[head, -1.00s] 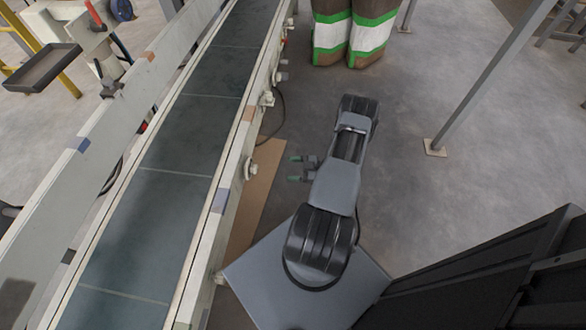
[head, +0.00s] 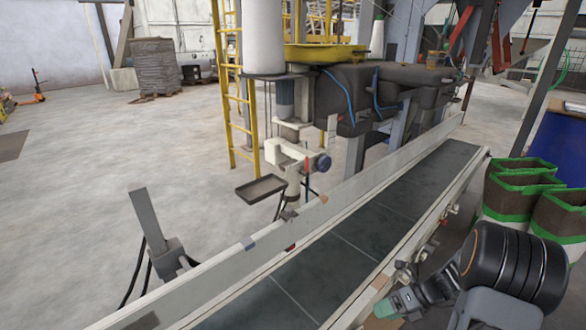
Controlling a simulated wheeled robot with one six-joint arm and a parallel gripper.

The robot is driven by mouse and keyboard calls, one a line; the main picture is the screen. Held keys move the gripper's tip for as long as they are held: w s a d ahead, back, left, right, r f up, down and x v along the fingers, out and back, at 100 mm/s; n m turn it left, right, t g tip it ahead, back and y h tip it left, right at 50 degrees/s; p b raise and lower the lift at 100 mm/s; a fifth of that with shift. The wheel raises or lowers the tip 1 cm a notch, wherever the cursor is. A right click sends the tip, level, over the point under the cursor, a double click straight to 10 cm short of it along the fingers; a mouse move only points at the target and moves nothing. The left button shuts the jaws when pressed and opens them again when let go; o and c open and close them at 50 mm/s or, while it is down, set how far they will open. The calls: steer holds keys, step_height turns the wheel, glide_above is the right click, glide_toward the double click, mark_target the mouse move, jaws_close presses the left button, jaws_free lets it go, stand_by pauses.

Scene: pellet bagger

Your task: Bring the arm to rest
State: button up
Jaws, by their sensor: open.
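My arm is in the lower right corner of the head view, with a black ribbed joint and grey links cut off by the bottom edge. My gripper (head: 385,309) points left from it, beside the near side of the conveyor belt (head: 350,238). Its greenish fingertips show, and it is open with nothing seen between them. I cannot tell the exact gap between it and the conveyor frame. The rest of the arm and my base are out of view.
Brown bags with green and white bands (head: 515,200) stand at the right, behind my arm. Beyond the conveyor are a small dark tray (head: 261,188), a yellow ladder (head: 238,110) and bagging machinery (head: 365,95). Open floor (head: 110,170) lies at the left.

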steer(key=s+a+r+n+t+h+p, duration=0.1)
steer(key=s+a+r+n+h+p, duration=0.2)
steer(key=r+n, duration=0.7)
steer(key=s+a+r+n+t+h+p, duration=0.1)
steer(key=s+a+r+n+h+p, duration=0.2)
steer(key=r+n+p, duration=0.3)
steer(key=s+a+r+n+t+h+p, duration=0.1)
steer(key=s+a+r+n+h+p, duration=0.2)
steer(key=r+n, duration=1.3)
steer(key=shift+s+r+h+p, duration=0.15)
steer(key=shift+r+h+p, duration=0.1)
steer(key=shift+h+p, duration=0.55)
